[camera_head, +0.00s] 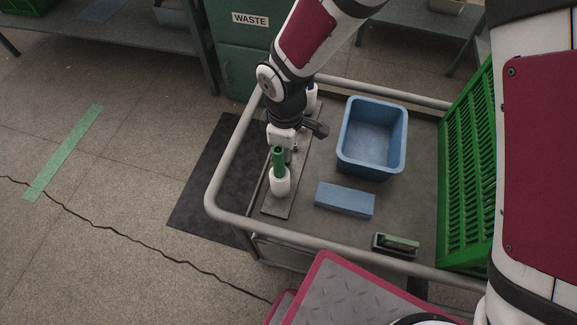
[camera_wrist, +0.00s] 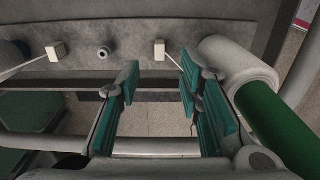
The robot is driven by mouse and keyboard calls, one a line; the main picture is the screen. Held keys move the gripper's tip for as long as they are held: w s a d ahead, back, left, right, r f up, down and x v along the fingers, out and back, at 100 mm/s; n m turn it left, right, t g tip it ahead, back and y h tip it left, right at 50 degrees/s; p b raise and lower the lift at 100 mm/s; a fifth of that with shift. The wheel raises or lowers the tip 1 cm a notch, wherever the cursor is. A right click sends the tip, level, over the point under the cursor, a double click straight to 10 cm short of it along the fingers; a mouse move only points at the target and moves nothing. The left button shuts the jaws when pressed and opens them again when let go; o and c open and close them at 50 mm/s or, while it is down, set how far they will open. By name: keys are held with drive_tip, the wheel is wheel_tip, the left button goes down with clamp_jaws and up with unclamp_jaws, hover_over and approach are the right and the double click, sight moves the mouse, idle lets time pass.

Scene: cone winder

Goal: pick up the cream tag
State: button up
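Two small cream blocks show in the wrist view, a left one (camera_wrist: 56,51) and a right one (camera_wrist: 160,49), on a grey plate (camera_wrist: 130,68). Each has a thin pale strand or pin; I cannot tell which is the cream tag. My gripper (camera_wrist: 160,82) is open and empty, its green-padded fingers apart. The right block lies just beyond the fingertips, roughly between them in the picture. In the head view my wrist hangs over the plate (camera_head: 277,208) on the cart; the cream blocks are not discernible there.
A white cone with a green tube (camera_wrist: 272,120) stands close right of my fingers. A small peg (camera_wrist: 103,51) stands between the blocks. The cart holds a blue bin (camera_head: 347,150), a blue block (camera_head: 345,199) and a small tray (camera_head: 378,248). A rail (camera_head: 232,160) surrounds it.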

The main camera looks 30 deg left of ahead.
drive_tip(key=f, duration=0.2)
drive_tip(key=d+f+b, duration=0.1)
drive_tip(key=f, duration=0.2)
drive_tip(key=shift+w, duration=0.15)
drive_tip(key=shift+r, duration=0.1)
drive_tip(key=c, duration=0.8)
